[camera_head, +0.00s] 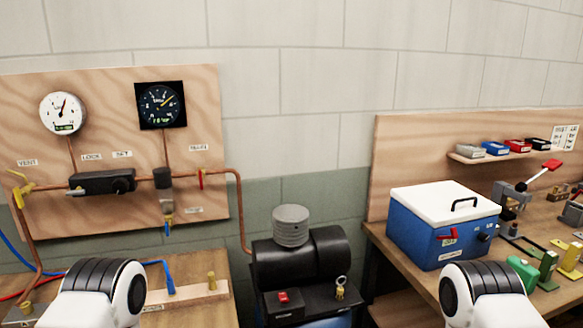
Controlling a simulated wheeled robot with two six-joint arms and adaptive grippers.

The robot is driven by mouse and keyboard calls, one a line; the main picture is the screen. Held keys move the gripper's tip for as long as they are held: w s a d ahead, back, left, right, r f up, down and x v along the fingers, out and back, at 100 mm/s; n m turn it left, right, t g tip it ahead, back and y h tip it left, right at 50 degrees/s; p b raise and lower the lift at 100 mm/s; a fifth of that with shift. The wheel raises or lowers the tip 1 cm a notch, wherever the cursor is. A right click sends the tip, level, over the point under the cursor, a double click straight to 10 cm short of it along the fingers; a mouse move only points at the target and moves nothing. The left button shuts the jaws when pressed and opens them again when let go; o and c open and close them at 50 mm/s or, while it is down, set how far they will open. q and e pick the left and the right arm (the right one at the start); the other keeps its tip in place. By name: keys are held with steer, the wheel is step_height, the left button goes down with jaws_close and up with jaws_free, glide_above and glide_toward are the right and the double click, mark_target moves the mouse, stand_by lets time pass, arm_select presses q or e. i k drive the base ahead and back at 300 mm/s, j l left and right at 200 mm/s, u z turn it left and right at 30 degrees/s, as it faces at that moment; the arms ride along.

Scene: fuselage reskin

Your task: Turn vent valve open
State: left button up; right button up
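The vent valve (22,190) is a yellow handle on the copper pipe at the far left of the wooden wall panel (110,215), below a label reading VENT. The handle looks tilted; I cannot tell from it whether the valve is open or closed. Parts of my two arms, white with black ribbed bands, show at the bottom left and bottom right. Neither gripper is in view. Nothing of mine touches the valve.
The panel carries a white gauge (63,113), a black dial (160,105), a black regulator block (102,182) and a red-handled valve (201,179). A black compressor (300,262) stands centre. A blue cooler box (440,240) sits on the right bench. Hoses run at lower left.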

mark_target(18, 196)
steer(key=u, duration=1.45)
